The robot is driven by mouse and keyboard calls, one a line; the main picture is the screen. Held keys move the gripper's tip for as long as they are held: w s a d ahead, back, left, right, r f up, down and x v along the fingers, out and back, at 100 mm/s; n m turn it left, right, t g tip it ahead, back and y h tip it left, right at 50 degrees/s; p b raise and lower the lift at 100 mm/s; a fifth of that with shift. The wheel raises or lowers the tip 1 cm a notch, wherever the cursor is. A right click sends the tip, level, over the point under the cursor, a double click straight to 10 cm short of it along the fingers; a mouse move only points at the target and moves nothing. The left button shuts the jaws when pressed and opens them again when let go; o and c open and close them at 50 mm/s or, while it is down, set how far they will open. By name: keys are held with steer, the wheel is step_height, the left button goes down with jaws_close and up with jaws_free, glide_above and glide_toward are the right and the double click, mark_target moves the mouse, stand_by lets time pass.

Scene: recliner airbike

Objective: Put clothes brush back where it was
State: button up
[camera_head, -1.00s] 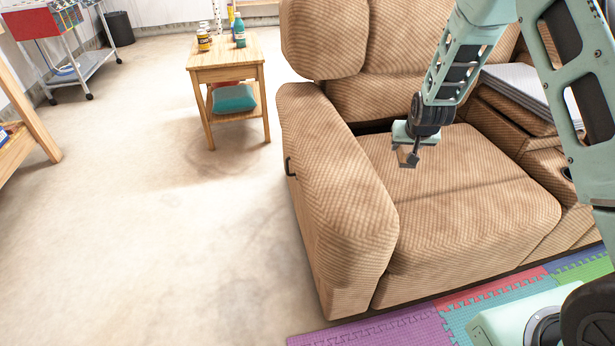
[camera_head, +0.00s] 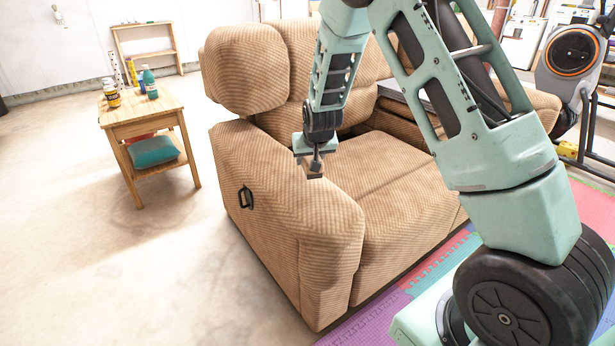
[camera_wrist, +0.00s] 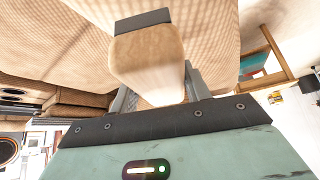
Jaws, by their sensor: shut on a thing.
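The clothes brush (camera_wrist: 148,62) shows in the wrist view as a pale wooden block with a dark band at one end. My gripper (camera_wrist: 158,88) is shut on it, with one finger on each side. In the head view my gripper (camera_head: 314,165) points down over the recliner's near armrest (camera_head: 285,200). The brush is small there and partly hidden by the fingers. I cannot tell the exact gap between it and the armrest.
The brown recliner (camera_head: 395,180) fills the middle. A wooden side table (camera_head: 155,120) with bottles on top and a teal cushion (camera_head: 153,151) on its lower shelf stands left. Bare floor lies between them. An exercise bike (camera_head: 575,60) stands at the right. Foam mats lie in front.

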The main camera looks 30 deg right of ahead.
mark_target(310, 182)
steer(key=shift+f+b, duration=0.35)
steer(key=shift+f, duration=2)
steer(key=shift+f, duration=0.1)
steer(key=o, duration=1)
